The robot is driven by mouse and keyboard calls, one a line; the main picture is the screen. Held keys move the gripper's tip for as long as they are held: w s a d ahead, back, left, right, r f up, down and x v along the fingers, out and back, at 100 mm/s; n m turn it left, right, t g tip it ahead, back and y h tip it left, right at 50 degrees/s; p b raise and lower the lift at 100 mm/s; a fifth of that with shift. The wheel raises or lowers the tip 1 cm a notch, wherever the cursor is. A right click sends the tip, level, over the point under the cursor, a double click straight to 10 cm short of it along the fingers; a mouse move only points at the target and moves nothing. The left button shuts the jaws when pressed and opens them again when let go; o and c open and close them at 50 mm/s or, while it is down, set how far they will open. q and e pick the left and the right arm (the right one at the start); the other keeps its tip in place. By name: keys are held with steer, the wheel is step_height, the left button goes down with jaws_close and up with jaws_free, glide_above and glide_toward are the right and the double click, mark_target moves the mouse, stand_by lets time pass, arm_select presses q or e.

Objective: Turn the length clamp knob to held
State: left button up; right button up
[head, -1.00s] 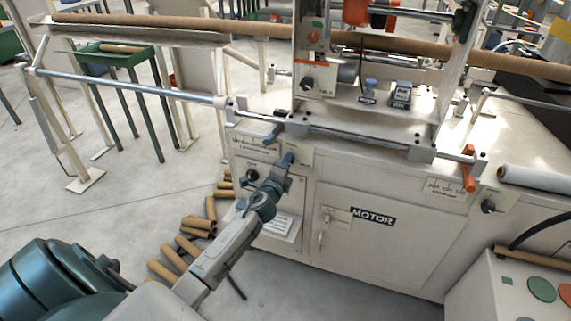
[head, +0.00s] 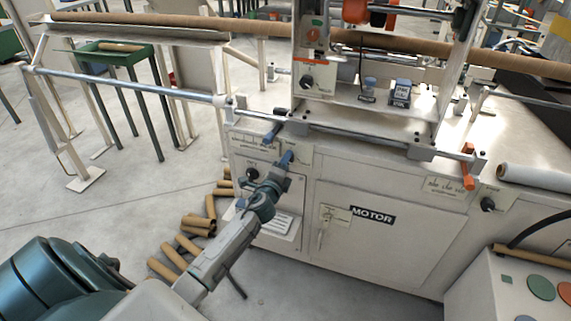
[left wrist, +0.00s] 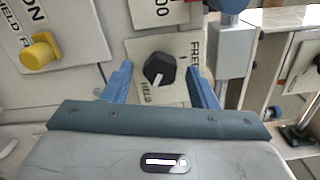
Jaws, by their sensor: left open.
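A black knob (left wrist: 159,69) sits on a pale plate (left wrist: 184,48) lettered FREE and HELD in the left wrist view. This looks like the length clamp knob. A small pale mark shows on its lower edge, nearer the HELD lettering. My left gripper (left wrist: 160,75) is open, with one blue finger on each side of the knob and a gap on both sides. In the head view my left gripper (head: 287,160) is at the upper left of the machine's front and hides the knob.
A yellow knob (left wrist: 40,52) with its own lettered plate is to the left in the wrist view. Cardboard tubes (head: 197,225) lie on the floor beside the machine.

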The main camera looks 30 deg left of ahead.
arm_select(q)
steer(key=b+v, duration=0.1)
steer(key=v, duration=0.9)
arm_select(e)
steer(key=r, duration=0.3)
steer(key=shift+w+a+r, duration=0.15)
steer(key=shift+a, duration=0.05)
arm_select(q)
steer(key=shift+s+d+f, duration=0.1)
arm_select(e)
steer(key=shift+w, duration=0.3)
